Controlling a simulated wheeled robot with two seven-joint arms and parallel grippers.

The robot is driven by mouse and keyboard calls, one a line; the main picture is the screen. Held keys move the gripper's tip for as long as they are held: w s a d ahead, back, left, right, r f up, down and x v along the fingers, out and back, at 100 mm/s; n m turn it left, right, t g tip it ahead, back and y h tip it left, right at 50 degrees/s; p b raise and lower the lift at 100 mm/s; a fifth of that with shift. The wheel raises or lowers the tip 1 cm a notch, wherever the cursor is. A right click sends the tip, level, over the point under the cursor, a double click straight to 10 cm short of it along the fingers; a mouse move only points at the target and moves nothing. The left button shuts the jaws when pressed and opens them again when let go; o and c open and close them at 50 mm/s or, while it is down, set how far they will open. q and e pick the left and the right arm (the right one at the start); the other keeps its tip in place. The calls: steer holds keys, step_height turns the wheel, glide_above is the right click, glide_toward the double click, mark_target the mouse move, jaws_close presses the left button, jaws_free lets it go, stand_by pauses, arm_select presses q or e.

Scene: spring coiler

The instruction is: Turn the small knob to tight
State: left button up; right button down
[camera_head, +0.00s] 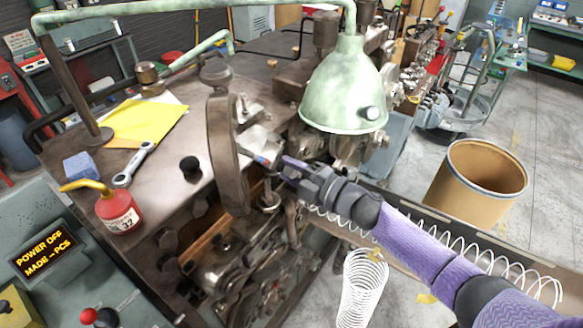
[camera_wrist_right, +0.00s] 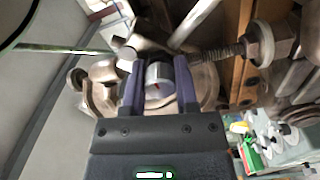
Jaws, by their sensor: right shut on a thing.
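In the head view the gripper (camera_head: 282,165) reaches in from the right to the machine's front, just right of the upright curved metal arm (camera_head: 223,140). The knob is mostly hidden there by the fingers, and a small red and blue spot shows at their tips. I cannot read a tight marking. My left gripper is not in view.
A green lamp shade (camera_head: 343,88) hangs just above my right gripper. A long wire spring (camera_head: 480,255) runs beneath my right forearm, and a white coil (camera_head: 362,285) stands below. A red oil can (camera_head: 118,212), a wrench (camera_head: 135,165) and yellow paper (camera_head: 145,118) lie on the machine top.

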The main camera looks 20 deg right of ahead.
stand_by(0.4)
steer(key=shift+c, duration=1.8)
jaws_free()
steer(key=shift+d, duration=0.1)
steer(key=b+v, duration=0.1)
steer(key=v, duration=0.8)
steer(key=shift+s+d, duration=0.25)
steer(key=shift+s, duration=0.1)
